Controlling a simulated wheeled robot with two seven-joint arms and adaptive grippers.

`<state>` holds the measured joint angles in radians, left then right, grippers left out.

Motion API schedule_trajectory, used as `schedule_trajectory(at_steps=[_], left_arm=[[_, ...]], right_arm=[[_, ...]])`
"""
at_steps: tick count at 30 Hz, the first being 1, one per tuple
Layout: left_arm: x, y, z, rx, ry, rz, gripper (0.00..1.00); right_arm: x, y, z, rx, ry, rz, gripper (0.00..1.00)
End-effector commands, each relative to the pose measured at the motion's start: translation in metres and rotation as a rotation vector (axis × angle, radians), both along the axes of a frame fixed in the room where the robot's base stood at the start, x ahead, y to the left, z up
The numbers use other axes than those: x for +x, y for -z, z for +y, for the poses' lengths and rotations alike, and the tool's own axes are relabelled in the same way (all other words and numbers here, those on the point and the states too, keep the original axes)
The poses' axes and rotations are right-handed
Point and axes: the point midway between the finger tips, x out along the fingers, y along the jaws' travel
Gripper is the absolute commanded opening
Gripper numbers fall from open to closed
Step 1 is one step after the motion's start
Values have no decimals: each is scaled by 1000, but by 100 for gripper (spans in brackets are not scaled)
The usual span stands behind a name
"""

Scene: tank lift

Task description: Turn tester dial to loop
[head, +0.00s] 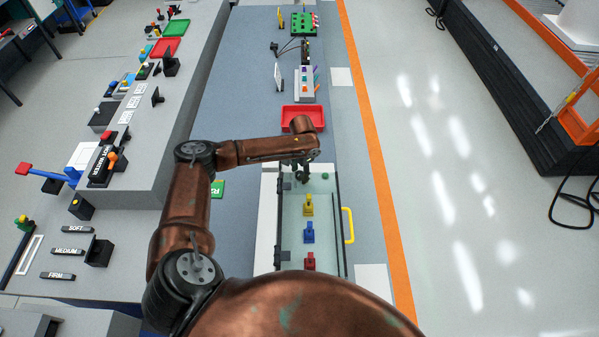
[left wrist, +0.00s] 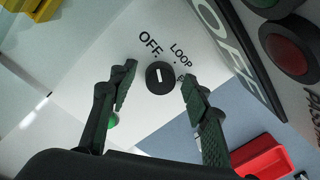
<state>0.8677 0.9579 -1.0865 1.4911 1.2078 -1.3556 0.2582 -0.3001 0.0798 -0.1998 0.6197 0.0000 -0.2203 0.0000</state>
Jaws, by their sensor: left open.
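The tester dial (left wrist: 160,77) is a round black knob with a white bar, on a pale panel in the left wrist view. The printed labels OFF and LOOP stand above it, and a third label is partly covered by a finger. The white bar points up, toward the mark by OFF. My left gripper (left wrist: 157,80) is open, one finger on each side of the dial, with a gap showing on both sides. In the head view my left gripper (head: 302,174) is over the far end of the glass-topped case, and I cannot make out the dial there.
A dark panel with a red round button (left wrist: 288,54) stands close on the right in the left wrist view. A red tray (head: 302,117) lies beyond the gripper. The case (head: 326,262) holds yellow, blue and red pieces and has a yellow handle (head: 348,225).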

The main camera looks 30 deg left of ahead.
Motion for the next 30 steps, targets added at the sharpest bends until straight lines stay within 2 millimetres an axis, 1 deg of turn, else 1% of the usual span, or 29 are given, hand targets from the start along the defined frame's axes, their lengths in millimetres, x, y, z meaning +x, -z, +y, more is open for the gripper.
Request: schedule_trajectory(at_steps=[4, 22, 30], left_arm=[[0, 0, 0, 0, 0, 0, 43], [0, 0, 0, 0, 1, -1, 2], [0, -2, 0, -1, 29, 0, 2]], right_arm=[[0, 0, -1, -1, 0, 0, 40], [0, 0, -1, -1, -1, 0, 40], [0, -4, -1, -1, 0, 0, 40]])
